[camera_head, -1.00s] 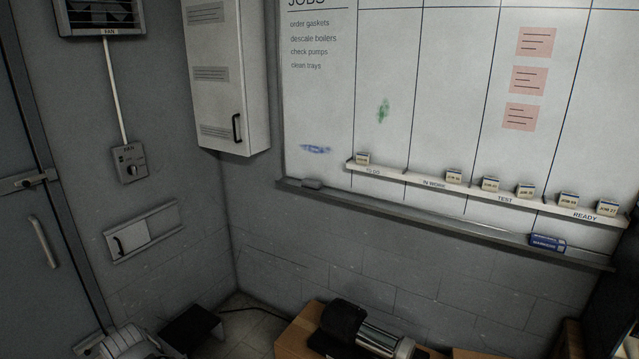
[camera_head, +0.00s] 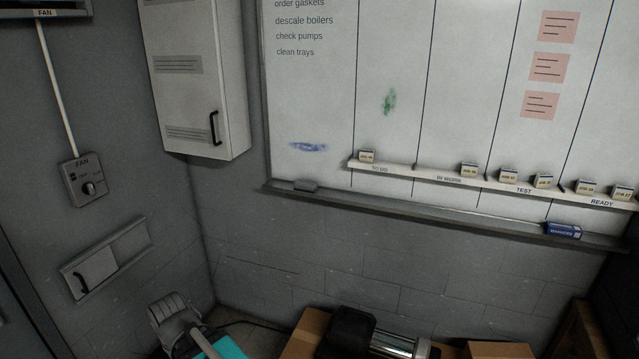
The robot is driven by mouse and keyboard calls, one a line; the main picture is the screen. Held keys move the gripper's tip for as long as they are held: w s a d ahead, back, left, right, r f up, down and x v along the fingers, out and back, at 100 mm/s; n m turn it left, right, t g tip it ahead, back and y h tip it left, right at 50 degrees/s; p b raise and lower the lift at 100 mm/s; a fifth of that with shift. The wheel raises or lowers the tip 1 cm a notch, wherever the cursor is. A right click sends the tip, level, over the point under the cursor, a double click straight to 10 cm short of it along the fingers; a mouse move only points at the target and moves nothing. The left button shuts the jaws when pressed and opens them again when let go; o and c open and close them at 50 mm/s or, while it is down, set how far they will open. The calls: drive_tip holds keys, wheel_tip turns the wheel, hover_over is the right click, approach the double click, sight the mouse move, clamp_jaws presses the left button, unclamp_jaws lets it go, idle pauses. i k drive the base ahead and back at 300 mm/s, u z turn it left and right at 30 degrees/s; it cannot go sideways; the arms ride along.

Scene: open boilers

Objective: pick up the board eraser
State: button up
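The grey tray (camera_head: 420,212) runs along the bottom of the whiteboard (camera_head: 320,110). I cannot make out my gripper's fingers in this view.
A white ledge (camera_head: 430,176) with several small tags is above the tray. A wall cabinet (camera_head: 195,75) hangs left of the board.

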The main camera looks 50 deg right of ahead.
sight(298, 185)
drive_tip(key=z, duration=0.5)
drive_tip(key=i, duration=1.35)
drive_tip(key=z, duration=0.5)
drive_tip(key=k, duration=0.95)
drive_tip(key=z, duration=0.2)
drive_tip(key=i, duration=0.9)
